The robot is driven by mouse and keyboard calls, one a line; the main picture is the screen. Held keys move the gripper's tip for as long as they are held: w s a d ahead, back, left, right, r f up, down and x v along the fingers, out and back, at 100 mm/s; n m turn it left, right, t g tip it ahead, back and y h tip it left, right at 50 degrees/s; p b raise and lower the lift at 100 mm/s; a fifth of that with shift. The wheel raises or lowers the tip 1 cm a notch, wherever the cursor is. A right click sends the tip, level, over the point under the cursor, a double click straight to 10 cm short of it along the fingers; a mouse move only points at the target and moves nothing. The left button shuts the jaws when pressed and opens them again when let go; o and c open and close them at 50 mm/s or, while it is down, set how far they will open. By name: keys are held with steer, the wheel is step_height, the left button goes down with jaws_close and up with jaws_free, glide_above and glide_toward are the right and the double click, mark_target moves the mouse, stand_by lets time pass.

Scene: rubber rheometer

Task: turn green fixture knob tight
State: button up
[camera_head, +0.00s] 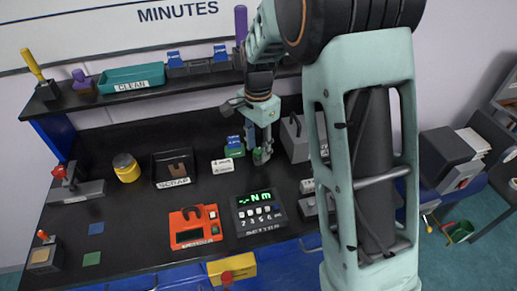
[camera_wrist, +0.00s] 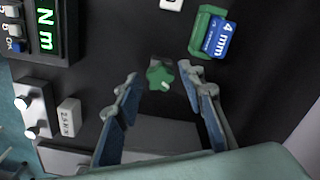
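The green star-shaped knob (camera_wrist: 158,76) sits on a small dark mount in the middle of the wrist view. My gripper (camera_wrist: 159,80) is open, with one fingertip on each side of the knob and visible gaps between. I cannot tell how far the fingertips are above it. In the head view my gripper (camera_head: 262,156) points down at the bench, and a bit of green shows by its fingertips. The torque readout (camera_head: 258,208) shows "-.Nm" in green; its edge also shows in the wrist view (camera_wrist: 42,28).
A green block with a blue "4 mm" block (camera_wrist: 221,38) is close by the knob. A grey machine (camera_head: 298,137) stands right of my gripper. An orange device (camera_head: 195,228), a scrap tray (camera_head: 160,184) and a yellow jar (camera_head: 126,168) are to the left.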

steer(key=n, duration=1.2)
steer(key=shift+n, duration=0.4)
jaws_close()
steer(key=m+b, duration=0.1)
steer(key=m, duration=0.3)
steer(key=shift+m, duration=0.3)
steer(key=m, duration=0.4)
steer(key=shift+m, duration=0.4)
